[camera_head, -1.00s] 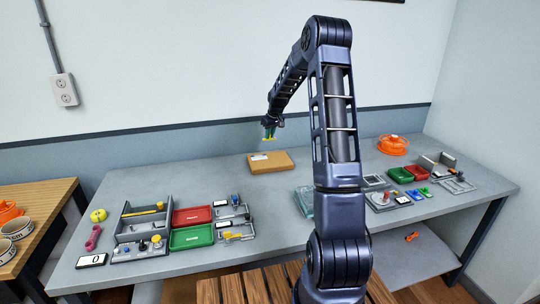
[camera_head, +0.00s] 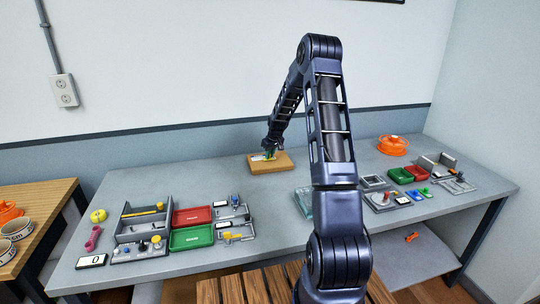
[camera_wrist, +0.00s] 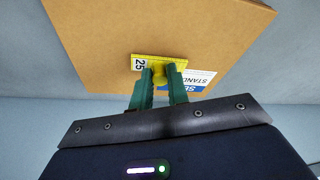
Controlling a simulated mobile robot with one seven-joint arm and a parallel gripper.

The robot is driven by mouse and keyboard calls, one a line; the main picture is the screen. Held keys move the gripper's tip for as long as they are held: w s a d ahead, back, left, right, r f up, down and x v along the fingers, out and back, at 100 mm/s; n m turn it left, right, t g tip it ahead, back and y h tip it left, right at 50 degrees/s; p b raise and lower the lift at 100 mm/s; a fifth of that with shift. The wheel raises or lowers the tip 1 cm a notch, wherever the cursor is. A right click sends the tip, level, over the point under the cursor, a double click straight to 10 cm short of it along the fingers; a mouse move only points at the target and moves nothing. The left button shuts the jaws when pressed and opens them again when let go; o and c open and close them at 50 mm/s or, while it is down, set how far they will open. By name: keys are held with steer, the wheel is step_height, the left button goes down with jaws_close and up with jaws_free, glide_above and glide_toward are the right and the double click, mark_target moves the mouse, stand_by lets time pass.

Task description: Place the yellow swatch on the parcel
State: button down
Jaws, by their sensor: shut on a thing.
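The parcel (camera_head: 284,163) is a flat brown box on the bench near the wall; its top fills much of the wrist view (camera_wrist: 95,35). My gripper (camera_head: 268,153) is low over the left part of the parcel. In the wrist view its green fingers (camera_wrist: 160,80) are shut on the knob of the yellow swatch (camera_wrist: 150,60), a thin plate marked 25. The swatch is right over the parcel's top, beside a white and blue label (camera_wrist: 198,78) that it partly covers. I cannot tell whether the swatch touches the parcel.
Red (camera_head: 193,215) and green (camera_head: 191,238) trays and a grey organizer (camera_head: 142,222) stand at the left. More trays, fixtures and an orange round thing (camera_head: 393,146) are at the right. The bench around the parcel is clear.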

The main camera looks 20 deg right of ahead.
steer(key=shift+f, duration=0.1)
steer(key=c, duration=1.4)
jaws_free()
steer(key=shift+o, duration=0.2)
steer(key=s+a+r, duration=0.1)
steer(key=s+r, duration=0.6)
steer(key=r, duration=0.4)
steer(key=s+r, duration=0.7)
steer(key=r, duration=0.5)
steer(key=s+a+r+m+h, duration=0.1)
steer(key=s+r, duration=0.2)
steer(key=s, duration=0.3)
steer(key=s+a+r+m, duration=0.1)
steer(key=s+r, duration=0.3)
steer(key=s, duration=0.3)
steer(key=s+m+t, duration=0.1)
steer(key=s+m, duration=0.1)
steer(key=s, duration=2.4)
steer(key=shift+s+a+r+m, duration=0.3)
steer(key=shift+s+a, duration=0.05)
